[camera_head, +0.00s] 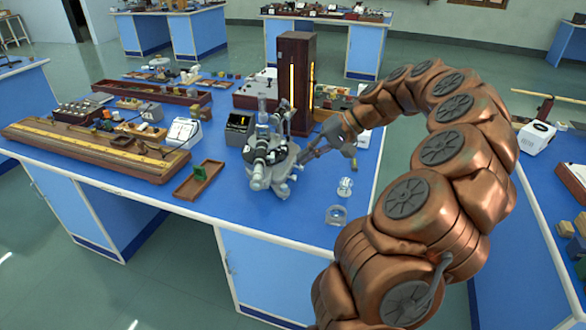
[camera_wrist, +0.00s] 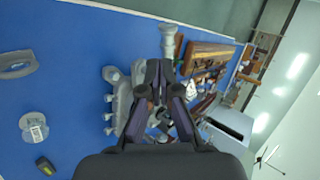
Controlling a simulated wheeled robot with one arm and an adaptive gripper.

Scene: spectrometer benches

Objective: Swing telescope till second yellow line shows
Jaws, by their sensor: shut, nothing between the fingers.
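The grey and black spectrometer (camera_head: 268,158) stands on the blue bench, and part of it shows in the wrist view (camera_wrist: 118,103). Its telescope (camera_head: 259,172) points toward the front of the bench; a grey tube with a round end, apparently the telescope, shows in the wrist view (camera_wrist: 169,42). My gripper (camera_head: 305,157) is at the spectrometer's right side, and its closed fingertips (camera_wrist: 160,66) lie close to that tube. I cannot tell whether they touch. A dark display box (camera_head: 239,122) behind the spectrometer shows a small yellow mark; its line count is too small to read.
A tall brown lamp housing (camera_head: 300,60) with a glowing yellow slit stands behind the spectrometer. A wooden tray (camera_head: 199,180) with a green block lies to the left. A glass dish (camera_head: 336,215) and a small clear piece (camera_head: 345,187) sit at the right front. The front bench edge is clear.

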